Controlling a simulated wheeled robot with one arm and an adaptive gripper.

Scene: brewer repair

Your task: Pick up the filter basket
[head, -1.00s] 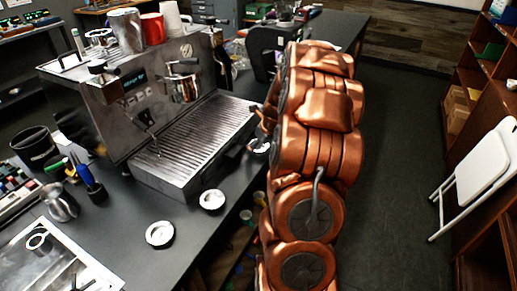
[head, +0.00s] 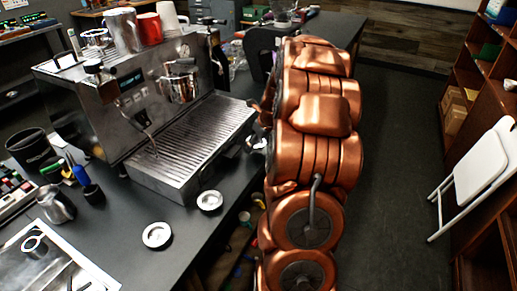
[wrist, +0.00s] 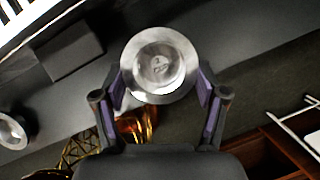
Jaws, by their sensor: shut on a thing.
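In the wrist view, my gripper (wrist: 160,86) is shut on a round, shiny metal filter basket (wrist: 158,58). Its purple-padded fingers touch the rim on both sides, and I see into its bowl. In the head view, a bit of this basket (head: 257,144) shows just left of my copper arm, by the drip tray's right end; the arm hides my gripper there. Two more round metal pieces, each with a pale rim, lie on the counter: one nearer the front (head: 157,235) and one closer to the machine (head: 210,201).
The espresso machine (head: 120,88) with its slatted drip tray (head: 195,132) stands on the dark counter. A steel pitcher (head: 56,205) and black bin (head: 31,149) are at left. A white folding chair (head: 482,168) stands right, beyond open floor.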

